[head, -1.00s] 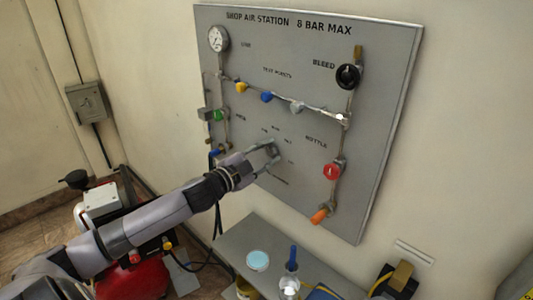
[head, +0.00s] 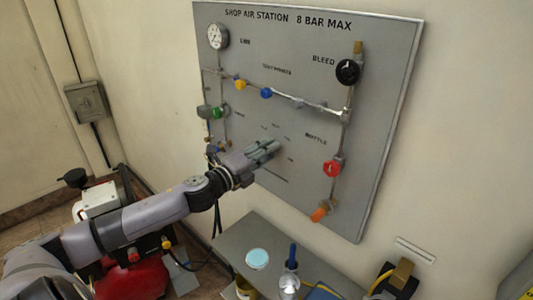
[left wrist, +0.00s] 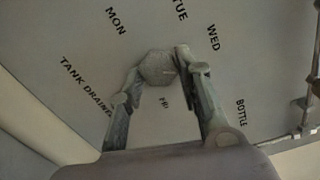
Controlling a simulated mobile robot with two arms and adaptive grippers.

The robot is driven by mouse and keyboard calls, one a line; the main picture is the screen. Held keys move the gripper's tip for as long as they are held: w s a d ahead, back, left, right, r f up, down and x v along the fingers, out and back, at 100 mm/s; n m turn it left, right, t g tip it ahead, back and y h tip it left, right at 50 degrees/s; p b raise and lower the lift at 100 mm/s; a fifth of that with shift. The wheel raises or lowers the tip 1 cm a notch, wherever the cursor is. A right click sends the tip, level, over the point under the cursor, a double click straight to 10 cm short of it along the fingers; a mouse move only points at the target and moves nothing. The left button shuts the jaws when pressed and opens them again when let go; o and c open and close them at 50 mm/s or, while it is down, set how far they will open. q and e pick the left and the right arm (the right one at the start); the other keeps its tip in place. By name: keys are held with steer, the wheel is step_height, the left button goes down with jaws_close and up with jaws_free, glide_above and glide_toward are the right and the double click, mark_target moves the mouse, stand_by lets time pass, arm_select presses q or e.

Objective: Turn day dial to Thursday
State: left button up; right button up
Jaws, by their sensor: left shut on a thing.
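The day dial (left wrist: 157,69) is a small grey faceted knob on the grey panel. My left gripper (head: 264,150) reaches the lower middle of the panel and hides the dial in the head view. In the left wrist view its two fingers (left wrist: 160,63) close on the dial from both sides. MON, TUE and WED are lettered above the dial, and what looks like FRI is below it, between the fingers. I see no THU; the right finger may cover it. No pointer mark shows clearly on the dial. My right gripper is not in view.
The panel (head: 300,210) also carries a gauge (head: 218,36), a black bleed knob (head: 347,72), a red bottle knob (head: 332,168), an orange handle (head: 319,214) and a green knob (head: 217,112). A grey shelf (head: 240,229) with small items stands below.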

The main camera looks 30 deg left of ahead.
arm_select(q)
steer(key=shift+f+m, duration=0.1)
steer(key=shift+m, duration=1.6)
steer(key=o, duration=1.1)
steer(key=shift+o, duration=0.2)
steer(key=s+a, duration=0.2)
steer(key=s, duration=1)
steer(key=shift+w, duration=0.1)
